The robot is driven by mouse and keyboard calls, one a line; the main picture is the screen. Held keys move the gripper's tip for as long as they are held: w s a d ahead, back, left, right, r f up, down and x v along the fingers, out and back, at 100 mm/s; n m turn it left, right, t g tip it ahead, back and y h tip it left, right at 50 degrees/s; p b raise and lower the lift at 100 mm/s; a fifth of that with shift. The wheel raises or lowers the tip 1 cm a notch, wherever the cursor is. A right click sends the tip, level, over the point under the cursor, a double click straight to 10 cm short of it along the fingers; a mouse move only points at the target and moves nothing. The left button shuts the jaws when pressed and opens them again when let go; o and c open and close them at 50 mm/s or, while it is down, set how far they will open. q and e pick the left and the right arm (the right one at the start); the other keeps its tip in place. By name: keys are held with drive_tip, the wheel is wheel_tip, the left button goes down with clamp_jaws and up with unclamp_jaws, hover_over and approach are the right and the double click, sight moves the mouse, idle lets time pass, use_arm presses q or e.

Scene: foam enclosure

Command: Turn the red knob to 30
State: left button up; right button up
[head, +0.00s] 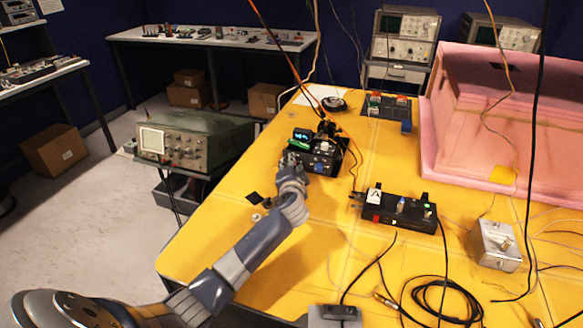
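My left arm comes in from the lower left, and its wrist (290,168) reaches the black device (322,158) in the middle of the yellow table. My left gripper (325,130) appears as dark parts at this device, and its fingers cannot be told apart from it. A small lit cyan-green display (302,134) shows at the device. I cannot make out a red knob or its scale there; the arm and dark parts may hide it. My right gripper is not in view.
A black box (398,212) with a white label, a red patch and a blue part stands to the right. A silver box (497,246), loose black cables (440,298) and a pink foam enclosure (470,165) lie further right. The yellow table (225,235) is mostly clear at left.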

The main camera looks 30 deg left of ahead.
use_arm(q)
drive_tip(key=shift+s+d, duration=0.35)
drive_tip(key=shift+s, duration=0.15)
drive_tip(key=v, duration=1.1)
drive_tip(key=shift+r, duration=0.1)
drive_tip(key=shift+w, duration=0.1)
